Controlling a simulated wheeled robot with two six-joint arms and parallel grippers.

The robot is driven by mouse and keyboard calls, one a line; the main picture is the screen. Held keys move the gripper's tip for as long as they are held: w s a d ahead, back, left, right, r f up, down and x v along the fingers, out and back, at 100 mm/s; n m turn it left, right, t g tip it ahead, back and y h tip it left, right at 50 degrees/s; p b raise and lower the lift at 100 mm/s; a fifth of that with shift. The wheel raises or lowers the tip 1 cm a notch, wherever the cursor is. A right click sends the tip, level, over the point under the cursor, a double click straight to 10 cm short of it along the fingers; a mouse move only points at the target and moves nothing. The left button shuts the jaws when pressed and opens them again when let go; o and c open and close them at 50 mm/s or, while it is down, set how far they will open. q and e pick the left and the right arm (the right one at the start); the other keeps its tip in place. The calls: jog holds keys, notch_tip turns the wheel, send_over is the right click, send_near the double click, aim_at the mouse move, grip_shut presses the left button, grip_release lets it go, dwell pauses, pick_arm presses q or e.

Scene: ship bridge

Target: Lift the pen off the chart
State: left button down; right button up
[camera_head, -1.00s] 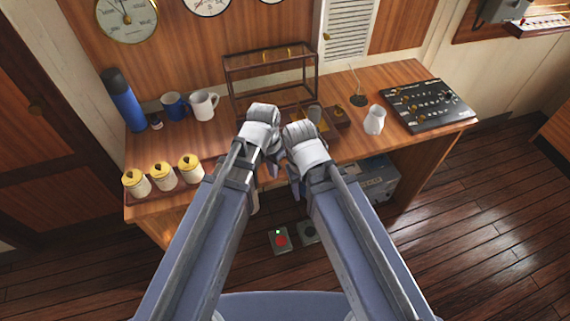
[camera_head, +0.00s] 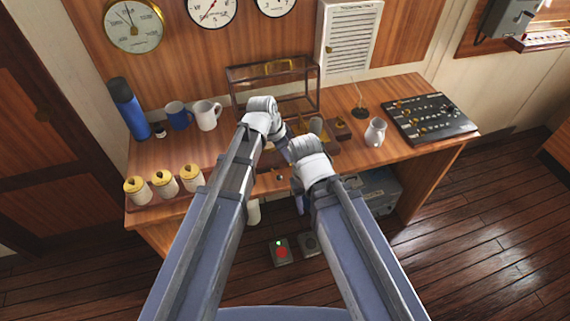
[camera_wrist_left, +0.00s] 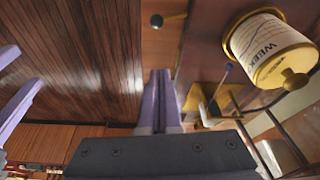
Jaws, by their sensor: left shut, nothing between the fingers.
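In the left wrist view a cream chart drum (camera_wrist_left: 268,45) marked "WEEK" with brass ends lies at the upper right. A thin grey stick, apparently the pen (camera_wrist_left: 223,82), runs close to its left side; whether it touches the chart I cannot tell. My left gripper (camera_wrist_left: 160,78) is shut and empty, to the left of the drum and apart from it.
A framed glass case (camera_head: 272,68) stands behind my wrists. Lidded jars (camera_head: 165,182), a blue flask (camera_head: 127,110) and mugs stand left. A dark knob (camera_wrist_left: 157,21) shows in the wrist view.

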pick_arm(q)
jog(key=b+x, duration=0.9)
jog(key=x, duration=0.1)
jog(key=shift+f, duration=0.1)
jog(key=s+a, duration=0.1)
jog(key=a+r, duration=0.1)
jog(key=a, duration=0.1)
jog(key=shift+s+r+p, duration=0.1)
jog(key=shift+s+p, duration=0.3)
jog(key=shift+s+a, duration=0.1)
jog(key=shift+a, duration=0.2)
